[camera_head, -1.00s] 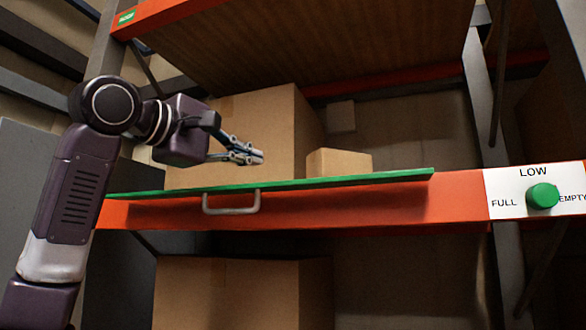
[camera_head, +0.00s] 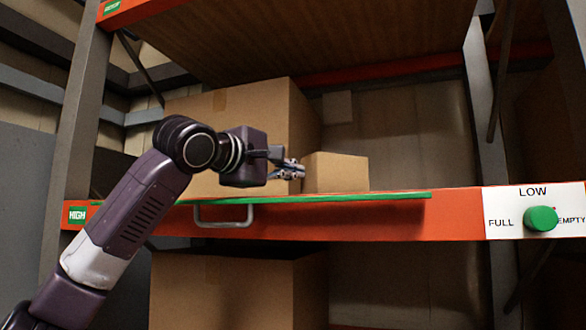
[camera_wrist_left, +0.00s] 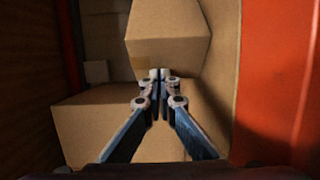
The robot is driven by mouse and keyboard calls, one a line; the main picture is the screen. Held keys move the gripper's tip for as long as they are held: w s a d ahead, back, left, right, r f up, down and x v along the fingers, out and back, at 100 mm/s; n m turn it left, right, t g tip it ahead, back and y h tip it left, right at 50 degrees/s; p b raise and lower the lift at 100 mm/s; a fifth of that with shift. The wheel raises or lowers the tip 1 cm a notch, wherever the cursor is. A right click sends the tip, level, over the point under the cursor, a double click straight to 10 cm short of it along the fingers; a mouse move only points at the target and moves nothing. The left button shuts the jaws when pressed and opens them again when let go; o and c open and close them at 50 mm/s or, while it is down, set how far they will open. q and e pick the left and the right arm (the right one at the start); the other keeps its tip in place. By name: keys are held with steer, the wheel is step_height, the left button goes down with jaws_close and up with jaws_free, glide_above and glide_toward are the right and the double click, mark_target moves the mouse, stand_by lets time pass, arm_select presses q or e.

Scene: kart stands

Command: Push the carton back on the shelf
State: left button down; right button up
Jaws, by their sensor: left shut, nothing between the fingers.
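A small brown carton (camera_head: 340,173) stands on the middle shelf close to its front edge, right of a large brown carton (camera_head: 240,120). My left gripper (camera_head: 301,170) reaches in from the left, in front of the large carton. Its fingers are shut and empty, with the tips close to the small carton's left side; I cannot tell whether they touch. In the left wrist view the fingertips (camera_wrist_left: 160,75) point at the lower edge of the small carton (camera_wrist_left: 168,28), and the large carton (camera_wrist_left: 85,128) lies at lower left. My right gripper is not in view.
An orange shelf beam (camera_head: 350,225) with a green strip (camera_head: 340,197) and a metal handle (camera_head: 223,220) runs along the front. A sign with a green knob (camera_head: 540,218) is at right. A smaller box (camera_head: 338,107) sits farther back. Shelf space right of the small carton is clear.

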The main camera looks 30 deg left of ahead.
mark_target(310, 171)
arm_select(q)
steer(key=shift+w+d+r+b, duration=0.1)
steer(key=shift+d+r+b, duration=0.25)
steer(key=shift+d, duration=0.2)
steer(key=shift+w+d+r+b, duration=0.15)
steer(key=shift+w+d+b, duration=0.1)
steer(key=shift+d+b, duration=0.15)
steer(key=shift+w+d+b, duration=0.3)
steer(key=shift+w+d, duration=0.05)
steer(key=shift+w, duration=0.05)
steer(key=shift+w+d+f+b, duration=0.2)
steer(key=shift+w+f+b, duration=0.1)
steer(key=shift+w+f, duration=0.2)
steer(key=shift+w, duration=0.15)
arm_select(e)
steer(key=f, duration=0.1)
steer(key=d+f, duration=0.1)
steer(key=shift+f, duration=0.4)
arm_select(q)
steer(key=shift+a, duration=0.1)
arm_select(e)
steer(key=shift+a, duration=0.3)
